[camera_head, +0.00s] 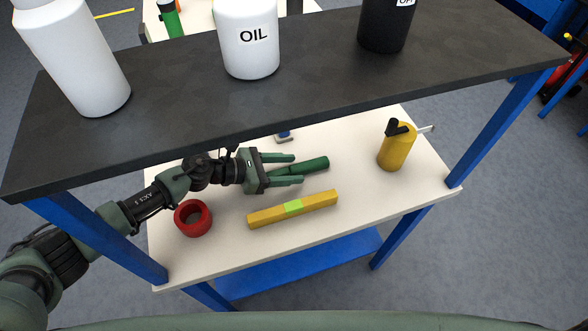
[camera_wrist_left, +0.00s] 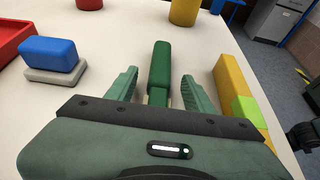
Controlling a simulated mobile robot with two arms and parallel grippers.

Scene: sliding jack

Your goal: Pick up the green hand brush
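The green hand brush (camera_head: 312,166) lies on the white lower shelf. Its dark green end points right in the head view and away from me in the left wrist view (camera_wrist_left: 160,66). My left gripper (camera_head: 286,169) reaches in from the left, under the upper shelf. Its two fingers are open, one on each side of the brush. In the left wrist view the left gripper (camera_wrist_left: 160,88) shows a gap between each finger and the brush. The near part of the brush is hidden by the gripper body.
A yellow spirit level (camera_head: 265,214) lies just in front of the brush. A red ring (camera_head: 180,217) is near the left arm, a yellow can (camera_head: 397,152) at right. A blue block on a grey base (camera_wrist_left: 50,58) stands left. The dark upper shelf (camera_head: 310,77) holds bottles overhead.

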